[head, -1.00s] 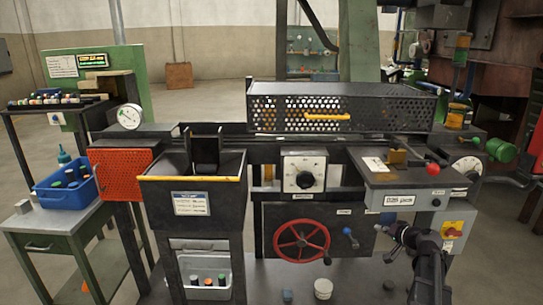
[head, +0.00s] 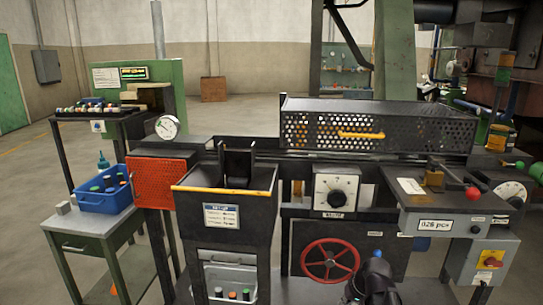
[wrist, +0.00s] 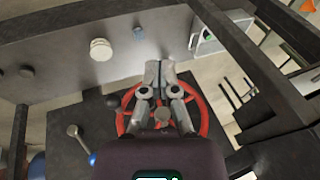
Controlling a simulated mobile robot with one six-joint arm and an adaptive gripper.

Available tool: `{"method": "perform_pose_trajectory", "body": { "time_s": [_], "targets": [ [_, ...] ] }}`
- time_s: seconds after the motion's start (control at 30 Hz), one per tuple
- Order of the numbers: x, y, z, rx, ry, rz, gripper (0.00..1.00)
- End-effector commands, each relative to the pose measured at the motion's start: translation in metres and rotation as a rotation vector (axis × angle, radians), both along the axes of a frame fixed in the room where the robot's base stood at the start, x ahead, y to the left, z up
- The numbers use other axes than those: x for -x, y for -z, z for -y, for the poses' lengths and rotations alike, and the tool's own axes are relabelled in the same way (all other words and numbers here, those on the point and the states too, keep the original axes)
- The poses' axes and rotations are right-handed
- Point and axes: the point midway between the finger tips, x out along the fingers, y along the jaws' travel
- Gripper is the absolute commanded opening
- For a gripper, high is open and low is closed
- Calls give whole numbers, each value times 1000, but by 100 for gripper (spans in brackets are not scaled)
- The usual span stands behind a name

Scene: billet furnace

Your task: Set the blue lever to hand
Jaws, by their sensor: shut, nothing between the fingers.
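The blue lever's knob (head: 378,253) just shows in the head view, to the right of the red handwheel and above my dark arm, which covers the rest of the lever. In the wrist view the lever (wrist: 82,145) is whole, left of the wheel, with a silver hub and a blue knob at its lower right end. My gripper (wrist: 159,68) is shut and empty, in front of the red handwheel (wrist: 207,120) and apart from the lever. In the head view its fingers cannot be made out. The lever's position labels are too small to read.
The red handwheel (head: 330,260) sits left of the lever on the dark panel. A white dial box (head: 336,188) is above it. A grey control box (head: 440,222) juts out at the right. A pale round pot (wrist: 100,49) stands below the panel.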

Motion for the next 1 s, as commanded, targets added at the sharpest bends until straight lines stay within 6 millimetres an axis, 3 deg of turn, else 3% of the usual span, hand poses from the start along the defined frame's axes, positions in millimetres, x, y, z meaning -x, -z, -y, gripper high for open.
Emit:
{"method": "perform_pose_trajectory", "body": {
  "time_s": [0.2, 0.57, 1.0],
  "targets": [
    [38, 11, -30, 145, -64, -125, 0],
    [76, 15, -49, 318, -102, -238, 0],
    [75, -43, -48, 321, -100, -239, 0]
  ]
}}
